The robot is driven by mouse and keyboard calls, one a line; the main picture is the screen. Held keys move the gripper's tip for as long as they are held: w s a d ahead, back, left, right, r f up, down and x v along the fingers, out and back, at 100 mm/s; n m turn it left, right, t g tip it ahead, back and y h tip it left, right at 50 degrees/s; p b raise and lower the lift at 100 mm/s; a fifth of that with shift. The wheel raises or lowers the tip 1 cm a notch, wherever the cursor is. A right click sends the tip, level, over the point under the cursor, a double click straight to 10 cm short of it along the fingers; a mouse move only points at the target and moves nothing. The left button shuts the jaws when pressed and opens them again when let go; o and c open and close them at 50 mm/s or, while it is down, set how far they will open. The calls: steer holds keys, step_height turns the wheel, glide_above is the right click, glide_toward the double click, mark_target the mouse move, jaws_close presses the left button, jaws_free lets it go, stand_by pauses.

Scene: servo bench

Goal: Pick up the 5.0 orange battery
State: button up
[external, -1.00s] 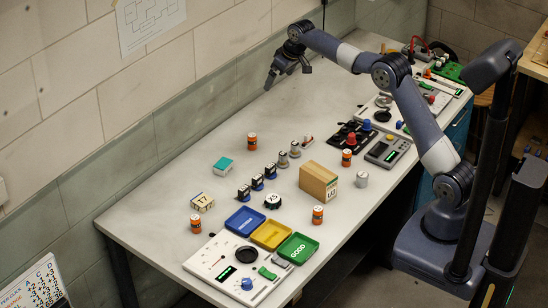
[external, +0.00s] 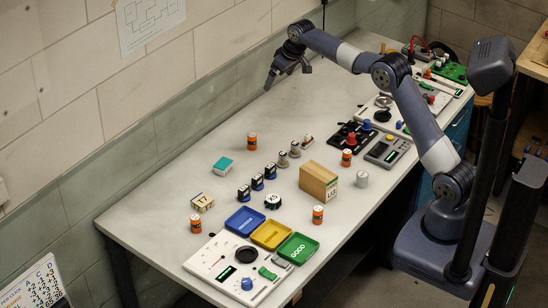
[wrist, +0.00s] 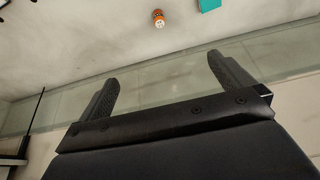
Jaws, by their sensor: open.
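Several orange batteries stand upright on the bench in the external view: one at the back (external: 252,142), one at the left (external: 196,224), one at the front (external: 318,214) and one by the grey meter (external: 347,157). Their labels are too small to read, so I cannot tell which is the 5.0 one. One orange battery (wrist: 158,18) also shows at the top of the wrist view. My gripper (external: 285,78) is open and empty, high above the far part of the bench, apart from every battery. Its two fingers (wrist: 166,80) are spread in the wrist view.
Blue (external: 244,220), yellow (external: 271,234) and green (external: 297,248) trays lie near the front. A wooden block (external: 318,182), a teal box (external: 223,164) and several small dark parts stand mid-bench. The back bench surface by the wall is clear.

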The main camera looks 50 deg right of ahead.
steer(key=shift+c, duration=0.3)
steer(key=c, duration=0.9)
steer(key=shift+c, duration=0.2)
steer(key=shift+f, duration=0.1)
